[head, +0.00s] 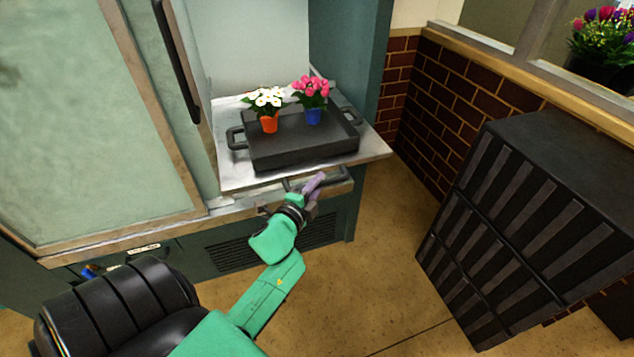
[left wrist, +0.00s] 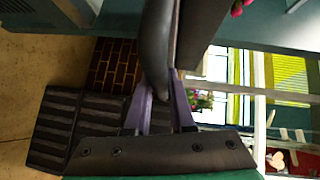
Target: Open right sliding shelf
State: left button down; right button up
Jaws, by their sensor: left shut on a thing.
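The right sliding shelf (head: 374,150) is a flat metal shelf. It juts out of the open right side of the green cabinet (head: 346,50). A dark bar handle (head: 337,184) runs under its front edge. My left gripper (head: 313,186) is at that handle, its purple fingers shut on the bar. In the left wrist view the dark bar (left wrist: 157,45) passes between the purple fingers (left wrist: 162,100). The part of the handle behind the fingers is hidden. My right gripper is not in view.
A black tray (head: 305,160) on the shelf holds an orange pot (head: 269,124) with white flowers and a blue pot (head: 313,116) with pink flowers. A sliding glass door (head: 85,110) covers the left side. A black ribbed crate (head: 530,215) stands right; floor between is clear.

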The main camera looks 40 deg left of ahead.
pick_arm(q)
jog(key=c, duration=0.8)
grip_release()
jog(key=shift+o, duration=0.2)
jog(key=b+v, duration=0.1)
jog(key=v, duration=1.3)
jog(key=shift+s, duration=0.25)
